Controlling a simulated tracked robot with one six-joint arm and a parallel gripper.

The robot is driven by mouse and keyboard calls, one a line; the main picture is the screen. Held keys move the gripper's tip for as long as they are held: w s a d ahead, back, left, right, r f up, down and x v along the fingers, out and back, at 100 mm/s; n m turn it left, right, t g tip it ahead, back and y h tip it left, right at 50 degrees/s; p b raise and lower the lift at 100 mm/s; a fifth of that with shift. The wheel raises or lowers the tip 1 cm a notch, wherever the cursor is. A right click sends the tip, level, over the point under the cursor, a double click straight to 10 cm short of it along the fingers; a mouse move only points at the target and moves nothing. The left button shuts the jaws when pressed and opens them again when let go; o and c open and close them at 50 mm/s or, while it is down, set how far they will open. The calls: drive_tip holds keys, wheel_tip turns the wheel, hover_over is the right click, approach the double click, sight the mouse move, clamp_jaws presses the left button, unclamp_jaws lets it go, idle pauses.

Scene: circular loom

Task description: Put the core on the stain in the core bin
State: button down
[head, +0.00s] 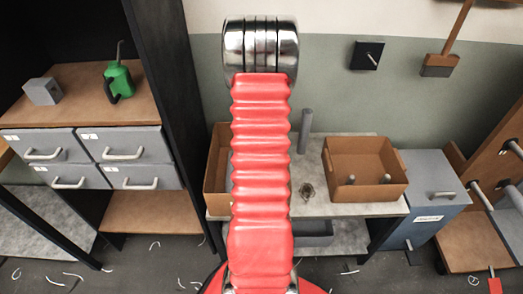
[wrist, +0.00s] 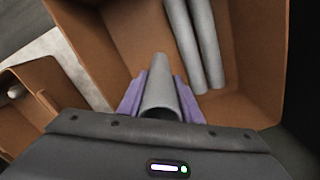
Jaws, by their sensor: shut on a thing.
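In the wrist view my gripper (wrist: 160,100) has its purple fingers shut on a grey core (wrist: 161,88). The held core is over a brown bin (wrist: 125,45), in which two long grey cores (wrist: 195,45) lie side by side. I cannot tell whether the held core touches the bin. In the head view my arm hides the gripper. A dark stain (head: 307,191) marks the pale table (head: 325,207), with no core lying on it. A grey cylinder (head: 305,130) shows just right of my arm; I cannot tell whether it is the held core.
A brown bin (head: 217,180) is partly behind my arm. Another brown bin (head: 365,193) with short grey cylinders stands right on the table. A blue-grey box (head: 428,195) is further right. A shelf with drawers (head: 50,148) and a green can (head: 118,82) stands left.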

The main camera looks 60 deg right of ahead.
drive_tip(key=shift+f, duration=0.3)
drive_tip(key=c, duration=1.3)
unclamp_jaws()
drive_tip(key=shift+r, duration=0.1)
wheel_tip(320, 180, up, 12)
